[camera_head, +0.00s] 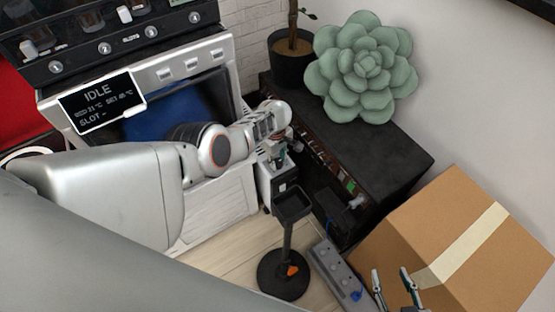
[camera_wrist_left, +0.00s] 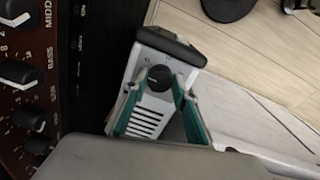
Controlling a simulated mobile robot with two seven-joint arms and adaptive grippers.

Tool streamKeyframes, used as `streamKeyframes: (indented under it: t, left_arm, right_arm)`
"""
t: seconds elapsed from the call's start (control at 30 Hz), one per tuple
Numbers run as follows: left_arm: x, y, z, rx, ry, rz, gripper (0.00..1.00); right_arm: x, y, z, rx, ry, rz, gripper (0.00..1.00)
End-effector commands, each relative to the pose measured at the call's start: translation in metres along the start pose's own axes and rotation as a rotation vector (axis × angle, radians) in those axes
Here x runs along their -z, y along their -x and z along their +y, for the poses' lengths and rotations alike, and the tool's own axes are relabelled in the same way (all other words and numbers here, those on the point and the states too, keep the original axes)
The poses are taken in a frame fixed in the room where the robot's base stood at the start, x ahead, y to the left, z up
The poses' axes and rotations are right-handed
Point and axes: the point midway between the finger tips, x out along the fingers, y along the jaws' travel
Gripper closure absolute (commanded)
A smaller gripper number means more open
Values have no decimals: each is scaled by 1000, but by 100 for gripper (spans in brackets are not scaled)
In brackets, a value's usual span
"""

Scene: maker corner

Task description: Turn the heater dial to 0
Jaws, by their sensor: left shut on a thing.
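The heater is a small white box with a dark cap and vent slots; in the head view its body (camera_head: 277,186) stands on the floor beside the black amplifier, partly hidden by my left gripper. In the left wrist view the heater (camera_wrist_left: 147,112) shows its black round dial (camera_wrist_left: 157,79) with a light pointer mark. Small marks around the dial are too small to read. My left gripper (camera_wrist_left: 159,77) has its teal fingers on either side of the dial, shut on it; in the head view this gripper (camera_head: 281,152) is above the heater. My right gripper (camera_head: 393,277) is open and empty at the lower right.
The amplifier (camera_head: 385,150) with knobs stands right of the heater, bearing a succulent (camera_head: 365,68). A black stand (camera_head: 285,262) is in front of the heater. A power strip (camera_head: 340,272) and cardboard box (camera_head: 450,240) are right. A white machine (camera_head: 215,205) stands left.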

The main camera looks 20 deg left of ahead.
Motion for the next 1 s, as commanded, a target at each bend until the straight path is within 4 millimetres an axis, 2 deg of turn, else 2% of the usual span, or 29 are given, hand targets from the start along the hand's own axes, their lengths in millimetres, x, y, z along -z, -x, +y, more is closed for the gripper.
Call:
streamKeyframes:
  t: [0.2, 0.43, 1.0]
  left_arm:
    - [-2, -3, -2, 5, 169, 7, 94]
    - [-2, -4, -3, 6, 290, 14, 94]
    - [-3, -4, -2, 5, 364, 18, 94]
  right_arm:
    - [-1, 0, 0, 0, 0, -2, 60]
    - [-2, 0, 0, 0, 0, -3, 60]
    - [-3, 0, -1, 2, -1, -5, 60]
